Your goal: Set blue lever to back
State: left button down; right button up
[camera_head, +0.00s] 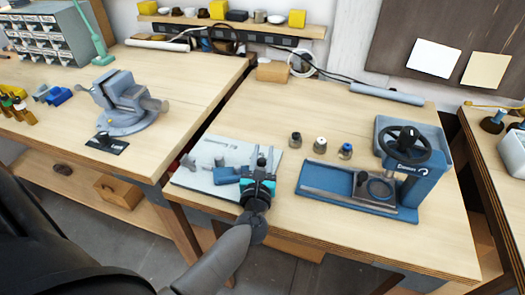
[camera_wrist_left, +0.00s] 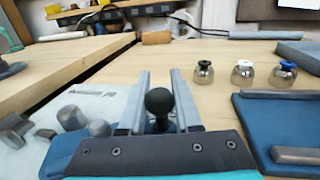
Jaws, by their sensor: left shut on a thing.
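A white board (camera_head: 200,182) lies at the front left of the middle table and carries a blue fixture (camera_head: 226,175) with grey rounded parts. My left gripper (camera_head: 263,158) reaches over the board's right part, fingers pointing away from me. In the left wrist view, a lever with a black ball knob (camera_wrist_left: 158,102) stands upright between the two grey fingers (camera_wrist_left: 160,95), which are shut on it. A bit of blue shows below the knob; the lever's foot is hidden by the gripper. My right gripper is not in view.
Three small jars (camera_head: 320,145) stand right of the board. Behind them is open tabletop. A blue press with a black handwheel (camera_head: 402,142) stands at the right. A grey vise (camera_head: 122,100) sits on the left table, across a gap.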

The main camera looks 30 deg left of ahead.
pick_arm(q)
jog(key=shift+s+d+f+m+t+h+b, duration=0.1)
jog(key=shift+s+d+m+t+h+b, duration=0.15)
jog(key=shift+s+m+h, duration=0.25)
jog(key=shift+s+d+f+m+t+h+b, duration=0.15)
jog(key=shift+s+d+m+h, duration=0.15)
jog(key=shift+h, duration=0.4)
jog(key=s+m+h+b, duration=0.1)
jog(key=h, duration=0.1)
jog(key=s+d+m+h+b, duration=0.1)
jog(key=m+h, duration=0.1)
jog(key=shift+s+d+r+t+b, duration=0.1)
jog(key=shift+s+d+t+b, duration=0.1)
jog(key=shift+s+t+b, duration=0.15)
jog(key=shift+s+d, duration=0.2)
jog(key=shift+s, duration=0.45)
jog(key=shift+d, duration=0.1)
jog(key=c, duration=0.6)
grip_release()
jog(key=shift+r, duration=0.1)
jog(key=shift+c, duration=0.2)
jog(key=shift+o, duration=0.2)
jog(key=shift+s, duration=0.15)
